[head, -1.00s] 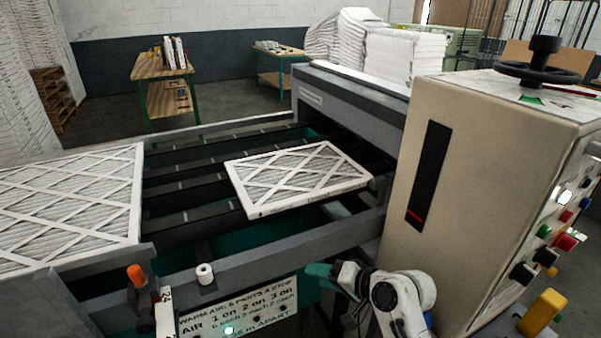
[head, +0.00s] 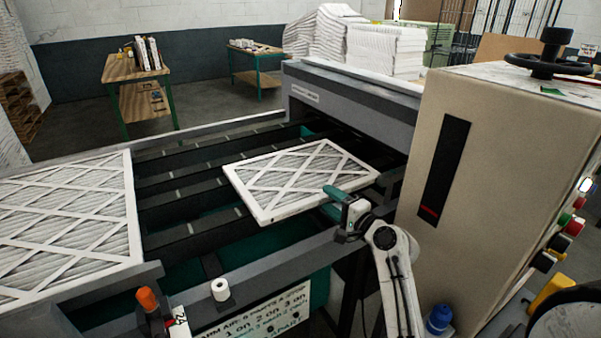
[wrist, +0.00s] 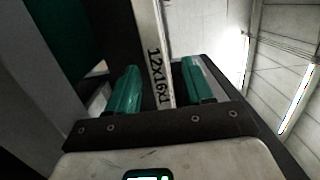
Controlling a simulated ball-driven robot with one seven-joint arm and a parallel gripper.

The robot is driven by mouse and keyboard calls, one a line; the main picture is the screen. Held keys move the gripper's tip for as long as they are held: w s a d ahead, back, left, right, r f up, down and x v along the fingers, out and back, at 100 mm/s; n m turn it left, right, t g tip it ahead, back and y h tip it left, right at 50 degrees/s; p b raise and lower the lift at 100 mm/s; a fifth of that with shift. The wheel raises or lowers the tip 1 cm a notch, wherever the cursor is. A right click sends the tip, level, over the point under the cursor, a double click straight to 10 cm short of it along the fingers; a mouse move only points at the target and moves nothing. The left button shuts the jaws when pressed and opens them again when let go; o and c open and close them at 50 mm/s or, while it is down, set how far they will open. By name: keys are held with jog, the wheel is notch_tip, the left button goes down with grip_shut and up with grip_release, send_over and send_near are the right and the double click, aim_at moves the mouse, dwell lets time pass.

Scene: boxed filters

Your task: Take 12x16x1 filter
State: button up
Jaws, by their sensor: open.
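A white pleated filter with crossed strips (head: 290,178) lies tilted across the dark conveyor rails. In the wrist view its narrow white edge (wrist: 152,32) bears the label "12x16x1". My gripper (head: 332,192) is at the filter's near right edge in the head view. In the wrist view its two teal fingers (wrist: 160,80) are open, one on each side of the filter's edge. I cannot tell whether either finger touches it.
A larger filter (head: 65,222) lies at the left end of the conveyor. A grey rail (head: 270,272) runs along the near side, with a white roll (head: 221,290) on it. A beige control cabinet (head: 490,170) stands close on the right.

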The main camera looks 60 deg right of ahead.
jog(key=x, duration=0.4)
jog(key=shift+d+f+p, duration=0.1)
jog(key=shift+d+p, duration=0.15)
jog(key=shift+p, duration=0.15)
grip_shut()
